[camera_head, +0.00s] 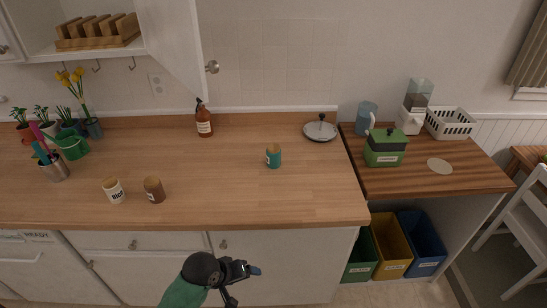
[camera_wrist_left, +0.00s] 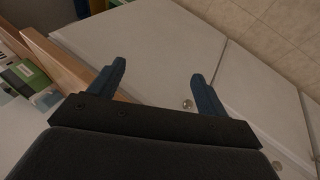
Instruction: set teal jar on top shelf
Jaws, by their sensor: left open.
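The teal jar (camera_head: 273,160) stands upright on the wooden counter, right of the middle, with a tan lid and a pale label. The open wall cabinet at upper left has a white shelf (camera_head: 45,53) bearing a wooden rack (camera_head: 98,31); anything higher is out of view. My left gripper (camera_head: 246,275) is low in front of the white base cabinets, below the counter edge and apart from the jar. In the left wrist view its two fingers (camera_wrist_left: 160,85) are spread with nothing between them. My right gripper is in neither view.
A white jar (camera_head: 114,191) and a brown jar (camera_head: 154,190) stand left on the counter (camera_head: 220,185). A brown bottle (camera_head: 204,119) stands at the back, below the open cabinet door (camera_head: 172,45). A pot lid (camera_head: 320,131) lies behind the teal jar. Counter around the jar is clear.

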